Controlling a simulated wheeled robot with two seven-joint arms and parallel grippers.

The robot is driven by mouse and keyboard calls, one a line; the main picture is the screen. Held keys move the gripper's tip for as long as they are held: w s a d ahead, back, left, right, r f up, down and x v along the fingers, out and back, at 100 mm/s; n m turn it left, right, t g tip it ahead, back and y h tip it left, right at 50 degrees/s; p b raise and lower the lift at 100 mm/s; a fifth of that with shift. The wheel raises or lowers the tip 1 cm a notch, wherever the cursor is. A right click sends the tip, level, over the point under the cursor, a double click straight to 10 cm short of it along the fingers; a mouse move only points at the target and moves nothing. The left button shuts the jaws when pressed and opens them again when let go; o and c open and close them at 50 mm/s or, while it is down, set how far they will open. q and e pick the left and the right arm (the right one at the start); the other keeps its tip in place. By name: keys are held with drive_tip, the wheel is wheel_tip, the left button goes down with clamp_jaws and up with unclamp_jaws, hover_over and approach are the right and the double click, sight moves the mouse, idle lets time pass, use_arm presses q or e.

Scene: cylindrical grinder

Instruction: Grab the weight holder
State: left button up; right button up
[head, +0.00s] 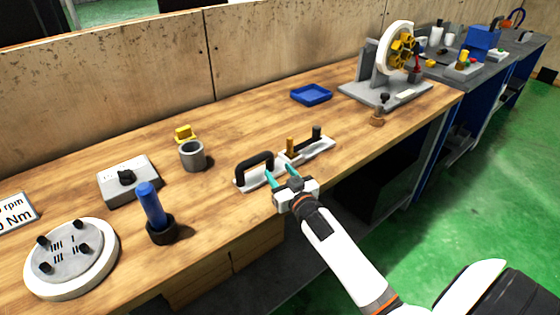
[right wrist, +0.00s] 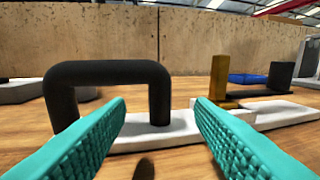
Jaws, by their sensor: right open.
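A black arched handle (head: 254,165) stands upright on a white base at the front of the wooden bench; I take it to be the weight holder. In the right wrist view the black handle (right wrist: 108,72) is just ahead, its right leg between the lines of the fingers. My right gripper (head: 281,173), with teal ribbed fingers, is open and empty at the handle's right end. In its own view the right gripper (right wrist: 160,108) shows a clear gap between its fingertips. A white plate (head: 308,150) with a brass post and a black post lies beside the handle. My left gripper is out of view.
The wooden bench (head: 228,120) has free room behind the handle. A grey cup (head: 192,156), a grey box with a knob (head: 128,181) and a blue-handled tool (head: 151,207) stand to the left. A blue tray (head: 311,95) and a wheel fixture (head: 399,55) are behind to the right.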

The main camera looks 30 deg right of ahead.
sight(272, 162)
drive_tip(key=w, duration=0.4)
drive_tip(key=shift+w+d, duration=0.25)
drive_tip(key=shift+s, duration=0.1)
drive_tip(key=shift+c, duration=0.2)
clamp_jaws()
drive_tip(key=shift+r, duration=0.2)
